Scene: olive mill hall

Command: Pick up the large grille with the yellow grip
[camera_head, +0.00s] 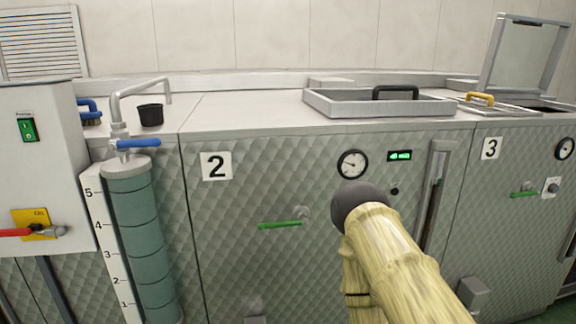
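A flat pale metal grille (508,109) lies on top of the machine marked 3, at the right. Its yellow grip (480,98) stands up near its left end. The grille is small in the picture, and its bars cannot be made out. My arm, in a pale yellow cover with a dark rounded part, rises from the lower right in front of machine 2. It is well short of the grille and left of it. My gripper's fingers do not show.
A shallow metal tray or lid with a black handle (395,92) sits on machine 2, left of the grille. A raised lid (525,57) stands behind the grille, with a dark opening at its right. A black cup (151,115) and tap (138,143) are at the left.

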